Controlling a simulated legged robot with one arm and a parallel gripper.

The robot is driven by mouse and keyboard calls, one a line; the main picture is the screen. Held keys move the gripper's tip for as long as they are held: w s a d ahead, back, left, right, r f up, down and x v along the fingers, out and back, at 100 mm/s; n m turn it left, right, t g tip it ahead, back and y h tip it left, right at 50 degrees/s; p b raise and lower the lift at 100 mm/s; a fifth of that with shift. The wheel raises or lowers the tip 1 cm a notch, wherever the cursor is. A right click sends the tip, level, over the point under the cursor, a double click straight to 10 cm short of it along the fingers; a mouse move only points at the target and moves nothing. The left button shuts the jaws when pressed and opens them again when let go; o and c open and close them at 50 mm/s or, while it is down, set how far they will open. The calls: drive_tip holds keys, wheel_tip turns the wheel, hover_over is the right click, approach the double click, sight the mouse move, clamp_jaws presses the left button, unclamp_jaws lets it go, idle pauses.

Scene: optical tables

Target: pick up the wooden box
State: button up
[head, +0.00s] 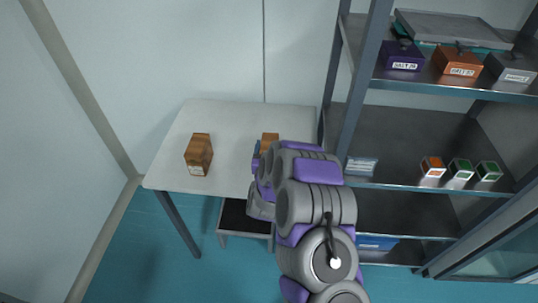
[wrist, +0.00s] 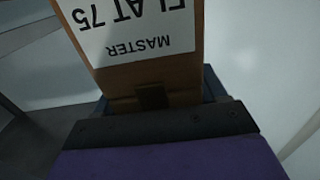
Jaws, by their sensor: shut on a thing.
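A wooden box (wrist: 150,74) with a white label reading "MASTER FLAT 75" fills the upper middle of the wrist view, upside down there. My gripper (wrist: 155,98) is shut on it. In the head view a small part of this box (head: 269,138) shows beyond my arm, above the right part of the white table (head: 240,115). My gripper is mostly hidden behind my arm in that view. A second wooden box (head: 199,153) with a small label stands on the left part of the table.
A grey metal shelf (head: 400,183) stands at the right, close to the table. It holds several small labelled boxes, with orange, purple, grey and green ones. A low dark step (head: 237,218) is under the table. The table's middle is clear.

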clamp_jaws()
drive_tip(key=shift+r, duration=0.1)
idle(0.3)
drive_tip(key=shift+r, duration=0.5)
drive_tip(key=r, duration=0.1)
drive_tip(key=r+p, duration=0.1)
drive_tip(key=shift+s+d+r, duration=0.1)
drive_tip(key=shift+s+r, duration=0.25)
drive_tip(key=shift+s, duration=0.05)
drive_tip(key=s+d+r+p, duration=0.1)
drive_tip(key=s+d+p, duration=0.2)
drive_tip(key=s+p, duration=0.7)
drive_tip(key=shift+s+d+r, duration=0.15)
drive_tip(key=shift+s+d, duration=0.15)
drive_tip(key=shift+s, duration=2.05)
